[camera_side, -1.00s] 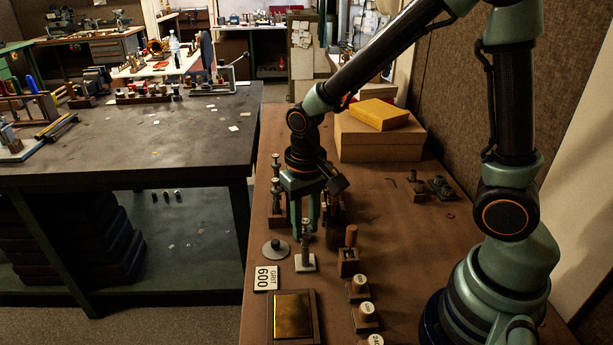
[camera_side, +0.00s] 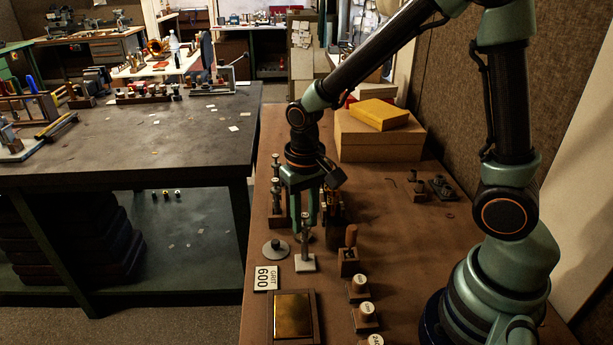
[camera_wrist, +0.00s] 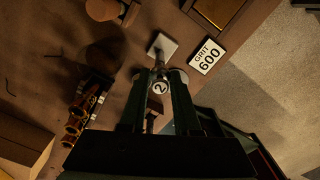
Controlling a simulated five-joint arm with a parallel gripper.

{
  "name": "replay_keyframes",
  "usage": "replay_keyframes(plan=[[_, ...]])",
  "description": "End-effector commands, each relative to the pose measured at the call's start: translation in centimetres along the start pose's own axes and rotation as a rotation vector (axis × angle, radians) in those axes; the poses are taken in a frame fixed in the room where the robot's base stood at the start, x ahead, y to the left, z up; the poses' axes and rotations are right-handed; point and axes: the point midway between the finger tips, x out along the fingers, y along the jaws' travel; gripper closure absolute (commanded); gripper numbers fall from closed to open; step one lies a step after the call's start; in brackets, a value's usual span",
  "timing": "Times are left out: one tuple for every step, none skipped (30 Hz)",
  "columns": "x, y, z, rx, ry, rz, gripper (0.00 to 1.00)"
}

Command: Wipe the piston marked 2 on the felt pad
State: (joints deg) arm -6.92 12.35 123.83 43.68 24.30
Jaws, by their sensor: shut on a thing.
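My gripper (camera_side: 304,222) points straight down and is shut on the piston marked 2 (camera_side: 305,240), a slim silvery piston held upright. In the wrist view my fingers (camera_wrist: 160,80) close around it, and the figure 2 shows on its round white top (camera_wrist: 160,88). The piston's lower end is over the small pale square felt pad (camera_side: 311,265), which also shows in the wrist view (camera_wrist: 168,44). I cannot tell whether the piston's foot touches the pad.
A grey disc (camera_side: 275,248), a GRIT 600 card (camera_side: 266,278) and a brass-coloured plate in a wooden frame (camera_side: 293,315) lie nearby. A wooden-handled tool in a block (camera_side: 349,255) stands to the right. Other pistons (camera_side: 276,185) and brass casings (camera_wrist: 83,108) stand close behind the gripper.

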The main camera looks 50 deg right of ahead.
Motion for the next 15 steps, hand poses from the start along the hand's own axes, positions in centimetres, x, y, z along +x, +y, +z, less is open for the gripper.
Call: replay_keyframes(plan=[[0.1, -0.1, 0.2, -0.002, -0.002, 0.001, 1.0], [0.0, -0.1, 0.3, -0.002, -0.002, 0.001, 1.0], [0.0, -0.2, 0.5, -0.003, -0.002, 0.001, 1.0], [0.0, -0.3, 0.6, -0.003, -0.002, 0.001, 1.0], [0.0, -0.3, 0.7, -0.003, -0.002, 0.001, 1.0], [0.0, -0.4, 0.8, -0.003, -0.002, 0.001, 1.0], [0.0, -0.5, 0.9, -0.002, -0.003, 0.001, 1.0], [0.0, -0.5, 1.0, -0.002, -0.003, 0.001, 1.0], [0.0, -0.6, 1.1, -0.002, -0.003, 0.001, 1.0], [0.0, -0.6, 1.2, -0.002, -0.003, 0.001, 1.0], [0.0, -0.7, 1.4, -0.002, -0.003, 0.002, 1.0], [0.0, -0.7, 1.5, -0.003, -0.003, 0.001, 1.0], [0.0, -0.8, 1.5, -0.003, -0.003, 0.001, 1.0], [0.0, -0.8, 1.6, -0.003, -0.003, 0.001, 1.0], [0.0, -0.8, 1.7, -0.003, -0.003, 0.001, 1.0]])
